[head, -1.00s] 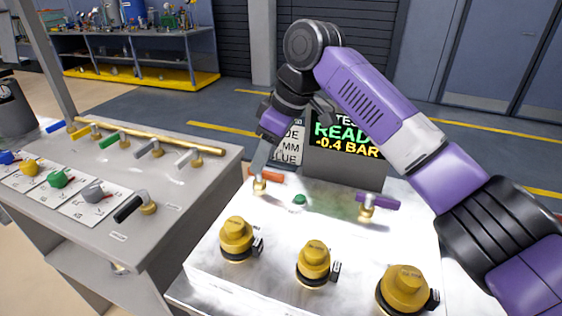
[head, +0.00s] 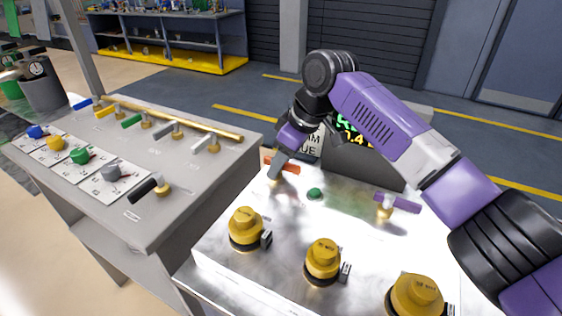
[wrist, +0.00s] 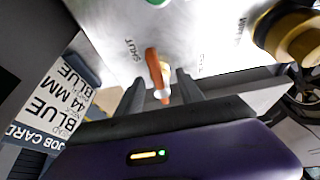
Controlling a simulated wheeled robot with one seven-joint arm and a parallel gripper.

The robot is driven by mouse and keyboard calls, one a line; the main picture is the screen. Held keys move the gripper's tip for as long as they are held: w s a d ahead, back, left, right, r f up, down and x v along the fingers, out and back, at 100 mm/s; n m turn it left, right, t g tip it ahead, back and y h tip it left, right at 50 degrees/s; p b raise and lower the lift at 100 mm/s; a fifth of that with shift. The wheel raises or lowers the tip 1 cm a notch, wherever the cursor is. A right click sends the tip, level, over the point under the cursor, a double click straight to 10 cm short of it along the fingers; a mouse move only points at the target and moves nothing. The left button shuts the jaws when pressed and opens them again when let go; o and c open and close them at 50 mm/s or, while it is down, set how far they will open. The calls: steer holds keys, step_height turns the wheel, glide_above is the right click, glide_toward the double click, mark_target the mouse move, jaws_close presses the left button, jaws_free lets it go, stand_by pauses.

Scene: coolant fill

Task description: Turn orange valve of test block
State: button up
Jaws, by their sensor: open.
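The test block (head: 335,225) is a pale metal box. Its orange valve (head: 291,167) has a flat handle at the far left of the top face. My gripper (head: 274,174) is at this handle, fingers pointing down. In the wrist view the orange handle (wrist: 154,66) lies between the two open fingers of my gripper (wrist: 160,82), with a gap on each side. The word SHUT is printed left of the handle. My fingers hide part of the valve in the head view.
A purple valve (head: 398,202), a green button (head: 315,194) and several yellow caps (head: 323,260) are on the block. A display (head: 365,160) stands behind, partly covered by my arm. A grey bench (head: 225,160) with coloured valves is at left.

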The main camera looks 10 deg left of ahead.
jaws_close()
